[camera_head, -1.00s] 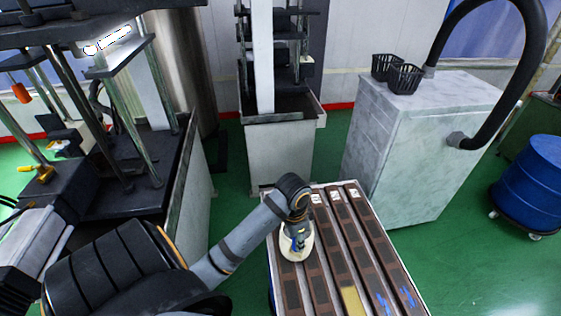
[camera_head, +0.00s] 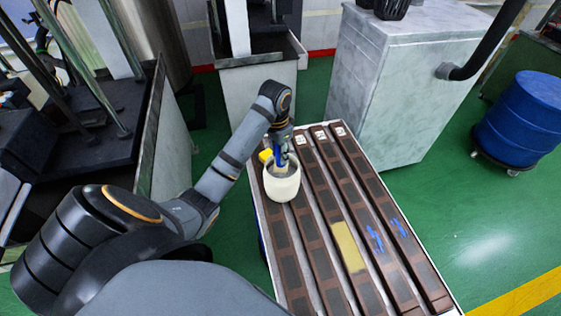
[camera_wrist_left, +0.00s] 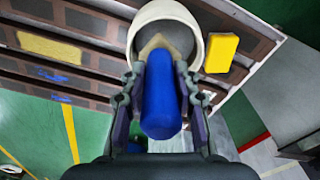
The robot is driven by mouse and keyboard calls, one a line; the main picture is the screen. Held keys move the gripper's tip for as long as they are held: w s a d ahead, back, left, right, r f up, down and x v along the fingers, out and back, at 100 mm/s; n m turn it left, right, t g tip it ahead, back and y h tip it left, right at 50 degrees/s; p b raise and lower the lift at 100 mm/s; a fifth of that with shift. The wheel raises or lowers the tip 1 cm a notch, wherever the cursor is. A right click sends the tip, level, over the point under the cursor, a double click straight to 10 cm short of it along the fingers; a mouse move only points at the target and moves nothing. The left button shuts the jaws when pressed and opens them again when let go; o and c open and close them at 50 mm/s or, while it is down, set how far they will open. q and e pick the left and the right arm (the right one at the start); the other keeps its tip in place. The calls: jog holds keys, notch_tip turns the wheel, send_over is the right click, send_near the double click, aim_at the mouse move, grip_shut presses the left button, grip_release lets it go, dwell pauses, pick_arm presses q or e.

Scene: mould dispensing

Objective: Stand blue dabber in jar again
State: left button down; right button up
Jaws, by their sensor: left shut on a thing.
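The cream jar (camera_head: 283,186) stands upright on the long brown mould strips, near their far left end. My left gripper (camera_head: 280,150) is above the jar's mouth. In the left wrist view the left gripper (camera_wrist_left: 153,90) is shut on the blue dabber (camera_wrist_left: 161,100), one finger on each side of its handle. The dabber's tan tip (camera_wrist_left: 157,47) points into the mouth of the jar (camera_wrist_left: 168,14) and overlaps its opening. How deep the tip is inside, I cannot tell. My right gripper does not show.
A yellow block (camera_head: 265,156) lies beside the jar. A yellow patch (camera_head: 347,246) and blue marks (camera_head: 374,238) lie on the mould strips. A marble-grey cabinet (camera_head: 400,100) stands behind the table's right side. A blue barrel (camera_head: 520,125) is far right.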

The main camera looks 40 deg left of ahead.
aim_at(278, 167)
pick_arm(q)
jog(key=shift+w+a+f, duration=0.1)
jog(key=shift+w+f, duration=0.2)
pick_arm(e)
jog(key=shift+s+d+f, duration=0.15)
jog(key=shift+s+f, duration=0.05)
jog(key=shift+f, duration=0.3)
pick_arm(q)
jog(key=shift+w+f+b, duration=0.1)
jog(key=shift+f+b, duration=0.2)
jog(key=shift+b, duration=0.15)
jog(key=f, duration=0.1)
jog(key=f+b, duration=0.2)
jog(key=shift+w+a+f, duration=0.1)
jog(key=shift+w+f, duration=0.15)
jog(key=shift+f, duration=0.05)
jog(key=shift+r, duration=0.1)
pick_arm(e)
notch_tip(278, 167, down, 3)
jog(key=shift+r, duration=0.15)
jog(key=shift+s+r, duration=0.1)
pick_arm(q)
jog(key=c, duration=1.3)
grip_release()
jog(key=o, duration=0.3)
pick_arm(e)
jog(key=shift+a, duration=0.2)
